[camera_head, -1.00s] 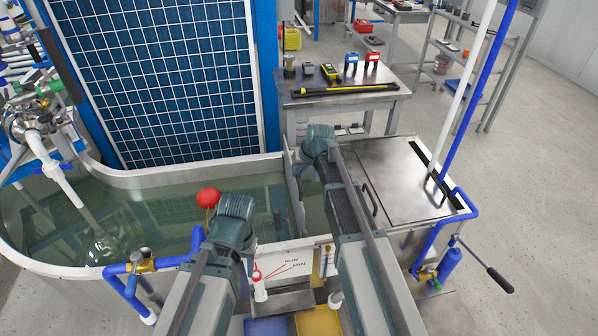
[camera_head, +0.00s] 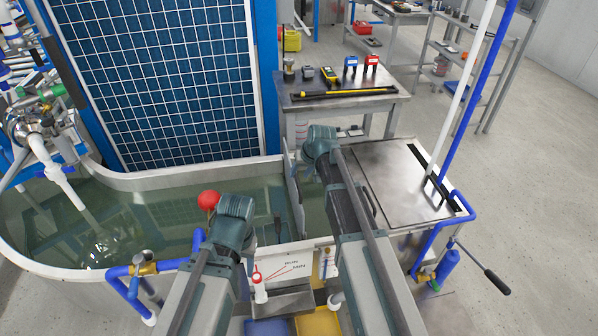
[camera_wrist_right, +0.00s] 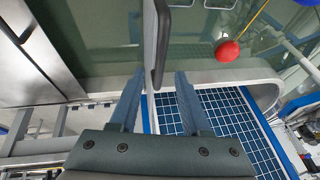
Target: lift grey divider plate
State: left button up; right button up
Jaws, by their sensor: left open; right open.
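The grey divider plate (camera_head: 293,190) stands upright across the tank, seen nearly edge-on, with water on its left side. In the right wrist view the plate (camera_wrist_right: 150,30) carries a dark bar handle (camera_wrist_right: 160,45). My right gripper (camera_wrist_right: 159,90) is open; the lower end of the handle shows between its fingertips, and I cannot tell whether they touch it. In the head view my right gripper (camera_head: 319,148) is by the plate's far end, its fingers hidden. My left gripper (camera_head: 236,218) is over the tank's near side, left of the plate, fingers mostly hidden.
A red ball float (camera_head: 208,200) stands beside my left wrist. A steel cover (camera_head: 395,180) lies right of the plate. A blue gridded panel (camera_head: 160,80) rises behind the tank (camera_head: 210,170). A tool table (camera_head: 340,107) stands beyond. Blue pipes (camera_head: 440,235) edge the right side.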

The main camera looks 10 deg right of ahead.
jog(key=p+v, duration=1)
jog(key=v, duration=0.2)
jog(key=shift+w, duration=0.1)
jog(key=s+a+n+g+h, duration=0.1)
jog(key=s+a, duration=0.3)
jog(key=s, duration=0.4)
jog(key=s+a+f+n+g+h, duration=0.1)
jog(key=s+a+g, duration=0.1)
jog(key=s, duration=0.6)
jog(key=s+a+f+n+g+h, duration=0.1)
jog(key=s+a+n+g, duration=0.1)
jog(key=s+a, duration=0.3)
jog(key=s, duration=0.4)
jog(key=shift+a+h, duration=0.3)
